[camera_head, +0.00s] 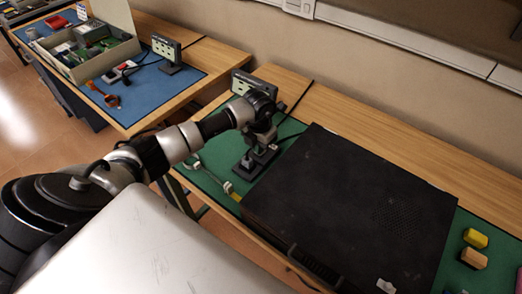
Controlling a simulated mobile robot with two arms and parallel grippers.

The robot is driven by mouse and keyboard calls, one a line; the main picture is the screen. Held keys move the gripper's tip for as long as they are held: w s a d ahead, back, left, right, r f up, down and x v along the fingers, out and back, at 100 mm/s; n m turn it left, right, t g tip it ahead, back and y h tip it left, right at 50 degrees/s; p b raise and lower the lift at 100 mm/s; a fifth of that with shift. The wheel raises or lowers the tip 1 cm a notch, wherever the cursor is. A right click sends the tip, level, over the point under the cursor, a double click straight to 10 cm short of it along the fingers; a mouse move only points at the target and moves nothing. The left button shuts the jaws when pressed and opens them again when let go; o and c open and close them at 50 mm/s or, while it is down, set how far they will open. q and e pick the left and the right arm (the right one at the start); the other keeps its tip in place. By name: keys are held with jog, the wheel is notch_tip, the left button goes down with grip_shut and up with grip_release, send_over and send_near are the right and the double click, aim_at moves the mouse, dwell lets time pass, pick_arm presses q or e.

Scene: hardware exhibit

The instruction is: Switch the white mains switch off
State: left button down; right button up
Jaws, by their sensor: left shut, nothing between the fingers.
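My left arm comes in from the left. Its gripper (256,163) points down over the green mat (215,172), beside the left edge of a large black case. The gripper is shut with nothing held; its tips are small and dark, and I cannot tell whether they touch anything. A small white piece (193,163) with a cable lies on the mat left of the gripper. I cannot tell whether it is the white mains switch; the switch may be hidden by the gripper. My right gripper is not in view.
The black case (350,210) fills much of the near bench. A small display sign (241,82) stands behind my wrist. Yellow (475,238) and tan (473,259) blocks lie right of the case. Another bench with a blue mat (150,95) and an open box (75,68) stands at the upper left.

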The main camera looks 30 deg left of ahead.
pick_arm(q)
jog(key=shift+f+b, duration=0.35)
jog(key=shift+f, duration=0.1)
jog(key=shift+r, duration=0.15)
jog(key=shift+r+p, duration=2.6)
jog(key=shift+r, duration=0.8)
